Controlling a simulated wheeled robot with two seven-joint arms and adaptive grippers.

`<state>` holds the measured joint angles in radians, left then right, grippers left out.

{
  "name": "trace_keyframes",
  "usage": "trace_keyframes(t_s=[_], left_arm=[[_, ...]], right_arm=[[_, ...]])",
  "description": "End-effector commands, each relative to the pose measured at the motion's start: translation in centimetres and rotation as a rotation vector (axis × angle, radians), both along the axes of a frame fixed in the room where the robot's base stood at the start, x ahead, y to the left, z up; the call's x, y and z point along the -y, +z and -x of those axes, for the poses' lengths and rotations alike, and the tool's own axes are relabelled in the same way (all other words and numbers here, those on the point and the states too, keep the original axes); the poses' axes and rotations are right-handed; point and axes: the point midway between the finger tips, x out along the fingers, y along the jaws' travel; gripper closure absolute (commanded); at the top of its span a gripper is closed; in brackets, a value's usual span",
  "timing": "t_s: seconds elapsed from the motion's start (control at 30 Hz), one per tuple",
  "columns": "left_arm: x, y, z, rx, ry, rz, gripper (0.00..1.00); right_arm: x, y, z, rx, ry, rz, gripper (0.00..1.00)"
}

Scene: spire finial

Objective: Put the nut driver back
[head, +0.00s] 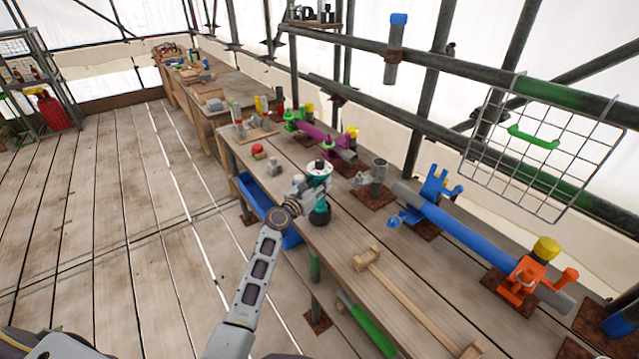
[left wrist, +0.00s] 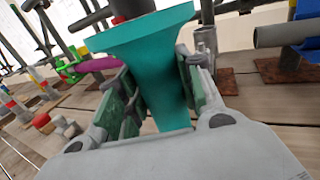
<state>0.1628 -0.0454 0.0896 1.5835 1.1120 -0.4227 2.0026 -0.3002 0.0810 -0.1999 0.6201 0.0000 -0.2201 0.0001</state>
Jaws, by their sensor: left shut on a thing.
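The teal tool with dark ends, which looks like the nut driver (head: 320,206), is upright above or on the near workbench. I cannot tell whether its dark rounded lower end touches the wood. My left gripper (head: 308,190) comes from the left and is shut on its teal body. In the left wrist view the teal body (left wrist: 160,85) flares wide at the top and sits between the two green-padded fingers (left wrist: 165,95). A dark and red part shows above the flare. My right gripper is not in view.
A wooden mallet (head: 400,290) lies on the bench (head: 345,240) in front. A blue pipe in clamps (head: 460,232) and an orange clamp (head: 522,284) stand to the right.

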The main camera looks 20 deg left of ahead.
Motion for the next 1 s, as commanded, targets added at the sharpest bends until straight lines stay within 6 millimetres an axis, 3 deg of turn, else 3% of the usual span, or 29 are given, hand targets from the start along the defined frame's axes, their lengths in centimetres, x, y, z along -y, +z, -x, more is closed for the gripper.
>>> trace_keyframes(t_s=[0.13,0.17,0.33,0.57,0.8,1.0], left_arm=[[0.0,0.37,-0.05,0.006,0.001,0.002,0.95],[0.0,0.37,-0.05,0.006,0.001,0.002,0.62],[0.0,0.26,-0.04,0.004,0.0,0.001,0.4],[0.01,0.13,-0.02,0.002,0.0,0.001,0.39],[0.0,-0.1,0.02,-0.002,0.0,-0.001,0.12],[0.01,-0.01,0.01,-0.001,0.0,0.0,0.12]], right_arm=[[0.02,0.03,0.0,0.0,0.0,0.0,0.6],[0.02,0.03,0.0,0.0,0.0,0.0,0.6],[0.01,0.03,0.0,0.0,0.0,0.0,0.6],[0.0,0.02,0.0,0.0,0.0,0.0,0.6],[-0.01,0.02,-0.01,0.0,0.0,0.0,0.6],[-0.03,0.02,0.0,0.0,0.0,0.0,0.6]])
